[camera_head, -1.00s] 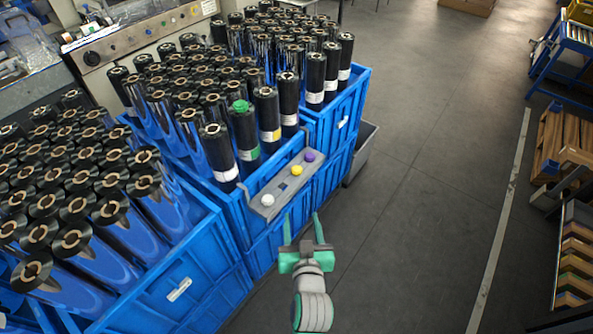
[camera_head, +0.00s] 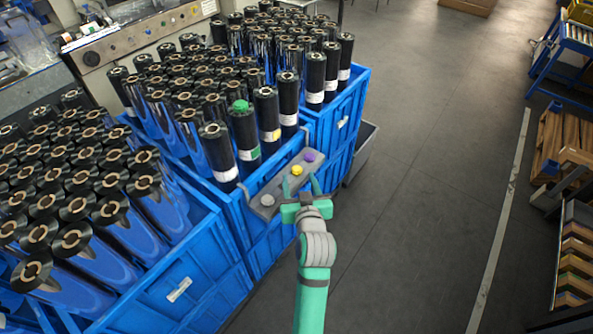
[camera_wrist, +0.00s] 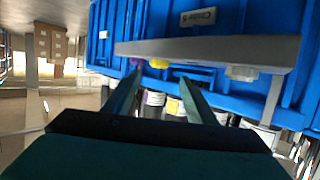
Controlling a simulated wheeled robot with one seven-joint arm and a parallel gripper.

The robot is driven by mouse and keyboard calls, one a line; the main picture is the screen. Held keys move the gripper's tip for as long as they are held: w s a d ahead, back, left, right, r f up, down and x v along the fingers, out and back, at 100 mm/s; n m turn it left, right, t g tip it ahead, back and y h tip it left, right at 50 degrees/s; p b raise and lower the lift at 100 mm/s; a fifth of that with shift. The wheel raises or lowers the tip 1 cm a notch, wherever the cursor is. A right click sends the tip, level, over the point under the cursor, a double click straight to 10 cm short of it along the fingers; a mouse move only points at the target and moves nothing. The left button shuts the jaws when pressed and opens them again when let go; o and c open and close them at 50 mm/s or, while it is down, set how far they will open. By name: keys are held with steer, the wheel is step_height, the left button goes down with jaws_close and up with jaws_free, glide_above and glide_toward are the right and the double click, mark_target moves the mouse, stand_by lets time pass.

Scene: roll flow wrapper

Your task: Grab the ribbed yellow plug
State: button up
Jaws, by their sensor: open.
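The yellow plug (camera_head: 297,170) sits on a grey shelf (camera_head: 283,187) hung on the side of a blue crate, between a purple plug (camera_head: 309,157) and a white-grey plug (camera_head: 267,200). My gripper (camera_head: 300,184) is open and empty, its fingertips just in front of the yellow plug in the head view. In the wrist view the yellow plug (camera_wrist: 159,63) lies beyond and between the two spread fingers (camera_wrist: 158,80). The purple plug (camera_wrist: 137,62) is near the left finger and the pale plug (camera_wrist: 242,72) is right of the right finger. The ribs are too small to make out.
Blue crates (camera_head: 170,280) full of black rolls (camera_head: 243,130) stand behind and left of the shelf. One roll has a green plug (camera_head: 240,105) on top. A grey bin (camera_head: 360,150) stands right of the crates.

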mark_target(297, 169)
steer(key=x, duration=0.5)
steer(key=shift+s+d+f, duration=0.1)
steer(key=shift+f, duration=0.05)
steer(key=shift+c, duration=0.5)
steer(key=c, duration=1)
